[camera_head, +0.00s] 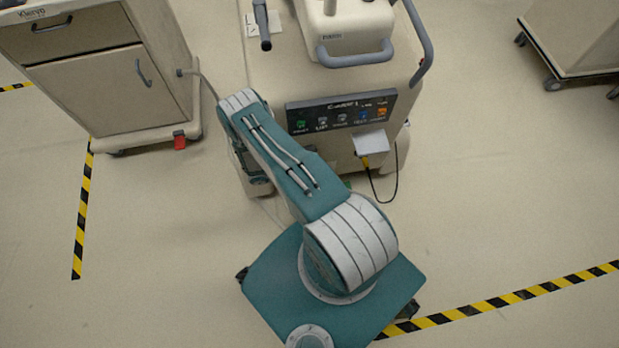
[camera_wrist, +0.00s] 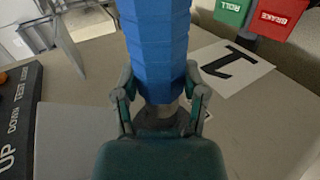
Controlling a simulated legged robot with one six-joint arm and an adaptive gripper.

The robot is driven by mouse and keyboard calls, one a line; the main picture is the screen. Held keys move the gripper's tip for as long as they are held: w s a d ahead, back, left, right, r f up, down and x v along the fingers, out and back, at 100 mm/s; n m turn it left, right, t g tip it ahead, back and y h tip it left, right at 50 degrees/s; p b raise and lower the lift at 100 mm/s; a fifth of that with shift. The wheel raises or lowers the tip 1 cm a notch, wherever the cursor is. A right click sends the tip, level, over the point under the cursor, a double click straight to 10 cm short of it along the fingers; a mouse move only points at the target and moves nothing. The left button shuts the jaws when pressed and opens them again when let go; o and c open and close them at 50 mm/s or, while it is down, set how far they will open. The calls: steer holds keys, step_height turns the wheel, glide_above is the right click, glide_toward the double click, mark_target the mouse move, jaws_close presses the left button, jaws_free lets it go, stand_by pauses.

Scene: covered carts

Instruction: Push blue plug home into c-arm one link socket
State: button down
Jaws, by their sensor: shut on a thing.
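The blue plug (camera_wrist: 158,45) is a thick ribbed blue body in the wrist view, running up past the top edge. My gripper (camera_wrist: 160,105) is shut around its lower end, with a finger on each side. The c-arm one cart (camera_head: 425,85) stands at top centre in the head view, with a dark panel (camera_head: 341,108) marked C-ARM 1. My arm crosses in front of its left side and hides my gripper and the blue plug there. I cannot make out the link socket in either view, nor whether the plug touches it.
A beige cabinet (camera_head: 95,85) stands left, with a grey cable (camera_head: 205,82) running behind my arm. A yellow plug (camera_head: 365,161) with a black cable sits under a white box (camera_head: 371,143). The wrist view shows green ROLL (camera_wrist: 233,10) and red BRAKE (camera_wrist: 280,16) tags.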

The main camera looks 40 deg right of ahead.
steer(key=shift+w+d, duration=0.3)
steer(key=shift+w, duration=0.15)
steer(key=shift+w+d, duration=0.55)
steer(key=shift+w, duration=0.3)
steer(key=shift+w+d, duration=0.5)
steer(key=shift+w, duration=0.3)
stand_by(1.5)
steer(key=shift+c, duration=0.3)
jaws_free()
steer(key=shift+r, duration=0.1)
steer(key=v, duration=1.2)
